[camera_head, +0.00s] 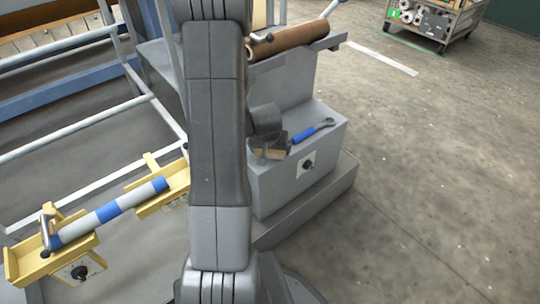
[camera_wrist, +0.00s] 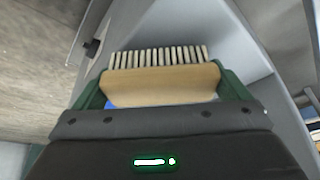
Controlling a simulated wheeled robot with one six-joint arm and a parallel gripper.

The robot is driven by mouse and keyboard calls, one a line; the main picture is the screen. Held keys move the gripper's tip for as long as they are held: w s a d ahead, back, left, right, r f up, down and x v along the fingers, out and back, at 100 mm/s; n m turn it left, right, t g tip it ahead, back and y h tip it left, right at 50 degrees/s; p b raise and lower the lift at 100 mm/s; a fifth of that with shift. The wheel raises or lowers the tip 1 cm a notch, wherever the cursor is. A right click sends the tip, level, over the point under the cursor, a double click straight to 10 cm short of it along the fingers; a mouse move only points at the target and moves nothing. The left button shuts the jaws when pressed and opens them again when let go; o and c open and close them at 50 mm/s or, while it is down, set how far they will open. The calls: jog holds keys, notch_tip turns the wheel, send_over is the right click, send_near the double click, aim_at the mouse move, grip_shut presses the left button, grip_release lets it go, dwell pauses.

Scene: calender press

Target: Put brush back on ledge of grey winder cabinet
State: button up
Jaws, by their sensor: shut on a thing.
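The brush has a wooden body and a row of pale bristles; it fills the middle of the wrist view (camera_wrist: 160,85). My gripper (camera_wrist: 160,78) is shut on it, one green finger at each end of the wood. In the head view the gripper (camera_head: 268,150) is low over the near left part of the ledge of the grey winder cabinet (camera_head: 323,117), with the brush (camera_head: 271,154) partly hidden below it. I cannot tell whether the brush touches the ledge.
A blue-handled wrench (camera_head: 312,131) lies on the ledge just right of the brush. A brown roll (camera_head: 292,40) lies above and behind. A blue-and-white roller (camera_head: 110,212) rests on yellow brackets at the left. The floor at the right is open up to a cart (camera_head: 432,22).

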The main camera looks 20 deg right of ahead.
jog(key=shift+f, duration=0.35)
jog(key=shift+f, duration=0.2)
jog(key=o, duration=0.6)
jog(key=p+v, duration=0.5)
jog(key=v, duration=0.7)
jog(key=shift+r, duration=0.2)
